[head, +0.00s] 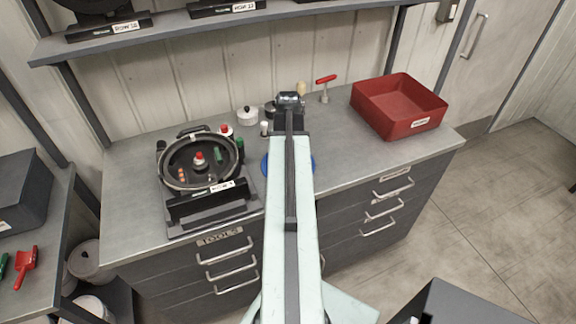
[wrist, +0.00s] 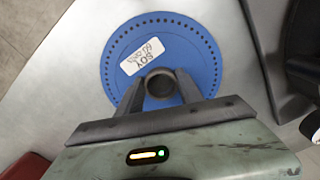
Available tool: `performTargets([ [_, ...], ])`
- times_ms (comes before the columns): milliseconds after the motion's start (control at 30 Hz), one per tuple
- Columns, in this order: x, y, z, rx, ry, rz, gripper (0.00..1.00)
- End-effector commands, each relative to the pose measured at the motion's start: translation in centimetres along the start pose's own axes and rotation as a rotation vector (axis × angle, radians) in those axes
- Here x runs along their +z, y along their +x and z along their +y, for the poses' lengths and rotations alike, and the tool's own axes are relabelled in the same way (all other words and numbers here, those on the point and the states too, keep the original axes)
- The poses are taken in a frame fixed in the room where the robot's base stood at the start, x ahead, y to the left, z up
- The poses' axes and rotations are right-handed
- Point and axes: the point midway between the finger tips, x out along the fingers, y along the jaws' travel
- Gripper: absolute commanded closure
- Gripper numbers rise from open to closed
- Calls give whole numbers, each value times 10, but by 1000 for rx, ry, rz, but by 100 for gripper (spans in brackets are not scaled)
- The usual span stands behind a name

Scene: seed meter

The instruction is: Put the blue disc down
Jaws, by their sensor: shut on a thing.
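The blue disc (wrist: 192,50) is flat and round, with a ring of small holes near its rim and a white label (wrist: 142,56) reading "SOY" and a second, less clear line. My gripper (wrist: 160,88) is shut on the dark round hub at the disc's middle, one finger on each side. In the head view, only the disc's edges (head: 265,166) show on both sides of my arm, over the bench; my gripper is hidden there. Whether the disc touches the bench top or hangs just above it, I cannot tell.
The seed meter (head: 167,172), a round dark housing on a stand, sits left of the disc on the grey bench (head: 350,158). A red bin (head: 398,128) stands at the back right. A red-handled tool (head: 325,82) and small bottles stand behind. Bench right of the disc is clear.

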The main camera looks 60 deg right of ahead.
Motion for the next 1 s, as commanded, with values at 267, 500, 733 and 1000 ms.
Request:
performTargets([
  [267,0,2,0,0,0,0,48],
  [500,0,1,0,0,1,0,35],
  [733,0,-5,1,0,1,0,35],
  [1000,0,-49,1,0,2,0,35],
])
